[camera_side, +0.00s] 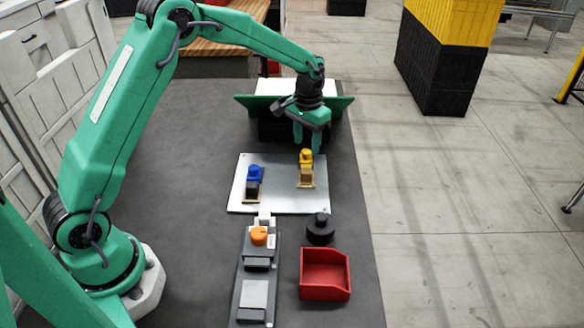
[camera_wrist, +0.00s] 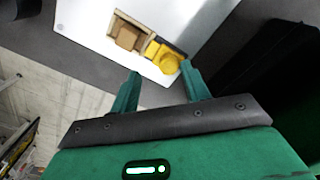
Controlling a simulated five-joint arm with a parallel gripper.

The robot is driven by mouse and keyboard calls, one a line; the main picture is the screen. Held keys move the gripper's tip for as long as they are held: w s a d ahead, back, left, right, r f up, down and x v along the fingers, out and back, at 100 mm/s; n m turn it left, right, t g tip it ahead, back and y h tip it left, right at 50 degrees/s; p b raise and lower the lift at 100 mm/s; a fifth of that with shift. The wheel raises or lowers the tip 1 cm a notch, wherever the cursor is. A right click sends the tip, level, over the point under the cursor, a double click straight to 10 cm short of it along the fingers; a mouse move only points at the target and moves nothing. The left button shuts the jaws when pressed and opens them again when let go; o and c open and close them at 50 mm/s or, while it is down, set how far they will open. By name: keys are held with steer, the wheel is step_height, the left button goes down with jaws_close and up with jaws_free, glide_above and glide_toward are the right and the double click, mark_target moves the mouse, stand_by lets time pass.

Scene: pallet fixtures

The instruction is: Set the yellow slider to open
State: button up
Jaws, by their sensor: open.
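The yellow slider (camera_side: 306,157) stands on the right part of a pale plate (camera_side: 235,203). A small tan bracket with a brown block (camera_side: 306,176) sits directly in front of it. In the wrist view the yellow slider (camera_wrist: 168,58) lies beyond and between my fingertips, with the tan bracket (camera_wrist: 127,32) at its upper left. My gripper (camera_side: 307,145) is green, points down and is open and empty. It is just behind and above the yellow slider. In the wrist view my gripper (camera_wrist: 163,74) shows two spread fingers with nothing between them.
A blue slider (camera_side: 255,172) is on the plate's left part. In front are a grey fixture with an orange knob (camera_side: 259,236), a black round knob (camera_side: 320,230) and a red bin (camera_side: 325,292). A green-edged black box (camera_side: 345,103) stands behind my gripper.

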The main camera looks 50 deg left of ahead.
steer(key=s+r+t, duration=0.2)
steer(key=s+r, duration=0.7)
steer(key=r, duration=0.6)
steer(key=s+r+t, duration=0.1)
steer(key=s+r, duration=0.3)
steer(key=s, duration=0.6)
steer(key=shift+s+d+t, duration=0.25)
steer(key=shift+s+t, duration=0.05)
stand_by(0.6)
steer(key=s+f+t, duration=0.1)
steer(key=s+t, duration=0.1)
steer(key=s, duration=0.9)
steer(key=shift+f, duration=0.3)
